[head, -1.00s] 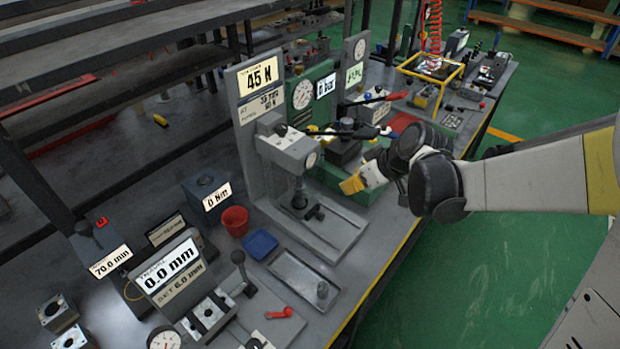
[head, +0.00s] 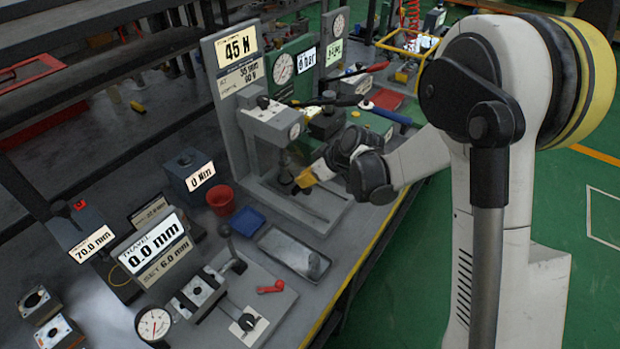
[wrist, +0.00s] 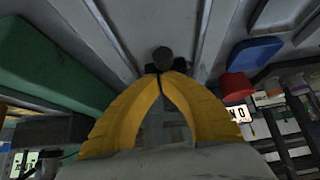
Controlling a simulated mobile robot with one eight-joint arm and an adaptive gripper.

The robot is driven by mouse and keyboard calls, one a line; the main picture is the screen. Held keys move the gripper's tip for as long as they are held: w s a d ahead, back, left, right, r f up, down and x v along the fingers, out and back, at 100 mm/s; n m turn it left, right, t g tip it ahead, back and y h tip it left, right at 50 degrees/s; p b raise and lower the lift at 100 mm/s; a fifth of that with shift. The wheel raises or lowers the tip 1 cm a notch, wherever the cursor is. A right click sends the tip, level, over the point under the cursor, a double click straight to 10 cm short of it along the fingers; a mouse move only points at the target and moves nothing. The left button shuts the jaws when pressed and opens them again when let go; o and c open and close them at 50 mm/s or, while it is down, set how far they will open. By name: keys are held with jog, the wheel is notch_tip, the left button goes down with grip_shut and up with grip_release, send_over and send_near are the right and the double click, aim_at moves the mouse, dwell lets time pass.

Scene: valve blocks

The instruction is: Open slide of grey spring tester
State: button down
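The grey spring tester (head: 229,130) stands upright on the bench in the head view, its panel reading 45 N. Its grey head (head: 270,121) overhangs a flat base (head: 318,210) with a dark fitting on it. My yellow gripper (head: 303,180) is low at the right side of the tester, just over the base, and covers part of it. In the wrist view the yellow fingers (wrist: 165,76) come together at their tips, right by a dark round knob (wrist: 163,56) on a black piece. I cannot tell whether they touch the knob.
A red cup (head: 221,200) and a blue tray (head: 246,221) stand left of the base. A grey tray (head: 290,252) lies in front. The green tester (head: 290,97) stands close behind. A travel gauge (head: 155,255) is at front left. The yellow bench edge runs at right.

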jog(key=shift+f, duration=0.1)
dwell(0.3)
jog(key=s+d, duration=0.4)
jog(key=d, duration=0.1)
jog(key=s+d, duration=0.2)
jog(key=shift+d+b, duration=0.25)
jog(key=shift+b, duration=0.15)
jog(key=shift+w, duration=0.1)
